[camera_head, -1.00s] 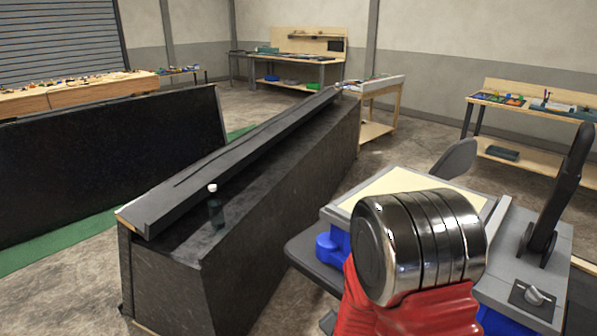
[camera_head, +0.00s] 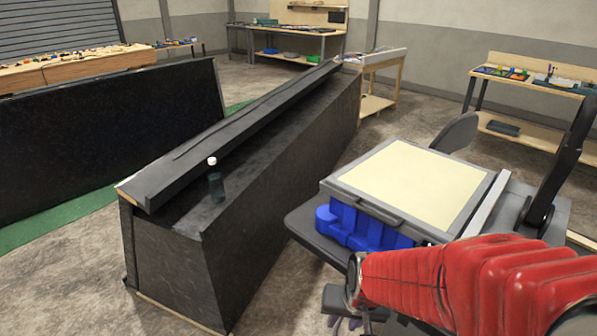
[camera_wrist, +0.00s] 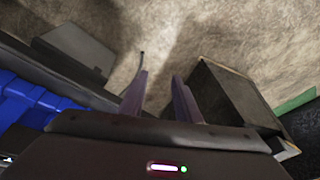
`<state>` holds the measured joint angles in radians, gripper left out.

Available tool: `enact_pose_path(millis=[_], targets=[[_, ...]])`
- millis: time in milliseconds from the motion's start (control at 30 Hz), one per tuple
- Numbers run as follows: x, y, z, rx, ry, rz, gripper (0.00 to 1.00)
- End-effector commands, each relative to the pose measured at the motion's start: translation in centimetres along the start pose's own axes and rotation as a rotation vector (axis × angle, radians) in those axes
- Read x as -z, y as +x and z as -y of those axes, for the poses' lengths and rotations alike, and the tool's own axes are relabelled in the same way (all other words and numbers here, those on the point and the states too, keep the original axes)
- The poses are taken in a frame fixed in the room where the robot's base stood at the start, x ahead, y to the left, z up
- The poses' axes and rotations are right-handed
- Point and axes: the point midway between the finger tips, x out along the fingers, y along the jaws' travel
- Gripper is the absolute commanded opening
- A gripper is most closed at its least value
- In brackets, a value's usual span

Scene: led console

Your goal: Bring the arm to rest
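My arm (camera_head: 480,275) enters the head view from the lower right. Its red ribbed sleeve stretches left to a metal joint (camera_head: 355,280). My gripper (camera_wrist: 160,78) shows two purple fingers that stand apart in the wrist view, with only bare floor seen between them. It is open and empty, pointing down. In the head view only a small part of the gripper (camera_head: 344,322) shows at the bottom edge, below the joint.
A grey console with a cream top (camera_head: 415,180) and blue bins (camera_head: 362,228) stands close beside my arm. A long dark bench (camera_head: 275,170) stands to the left, with a white-capped bottle (camera_head: 216,187) on it. Concrete floor (camera_head: 285,285) is open between them.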

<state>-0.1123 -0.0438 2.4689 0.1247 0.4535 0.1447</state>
Motion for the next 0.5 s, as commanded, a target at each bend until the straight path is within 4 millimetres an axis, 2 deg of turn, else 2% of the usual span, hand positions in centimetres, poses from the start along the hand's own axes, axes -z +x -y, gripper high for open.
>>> enact_pose_path(millis=[100, 500], targets=[[-1.1, -2.6, -0.5, -0.009, -0.055, 0.025, 0.30], [-4.5, -10.5, -2.8, -0.047, -0.178, 0.051, 0.30]])
